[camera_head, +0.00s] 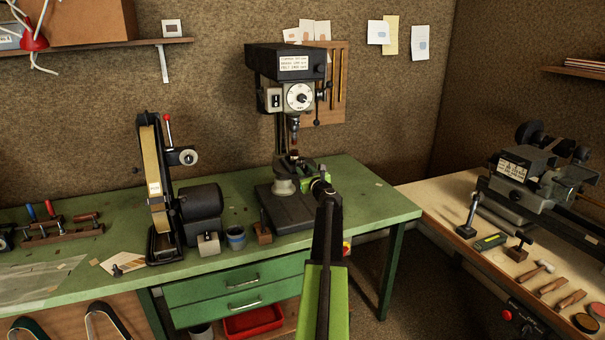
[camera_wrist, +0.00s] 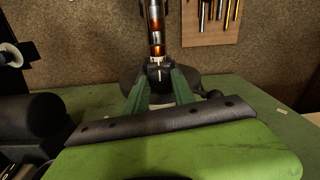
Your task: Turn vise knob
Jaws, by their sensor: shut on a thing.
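The drill press (camera_head: 287,95) stands on the green bench, with a small dark vise (camera_head: 290,163) under its chuck. My gripper (camera_head: 308,180) reaches to the front right of the vise in the head view. In the wrist view, the green fingers of my gripper (camera_wrist: 160,78) close in on a small dark part below the spindle (camera_wrist: 156,28). They are shut on this part, apparently the vise knob (camera_wrist: 159,70). The fingers hide most of the knob, and its turn angle cannot be told.
A belt sander (camera_head: 160,190) stands left of the press on the green bench (camera_head: 385,205). A blue-grey cup (camera_head: 236,238) and small blocks sit at the bench's front edge. A second bench (camera_head: 440,200) at right holds a machine (camera_head: 535,180) and hand tools.

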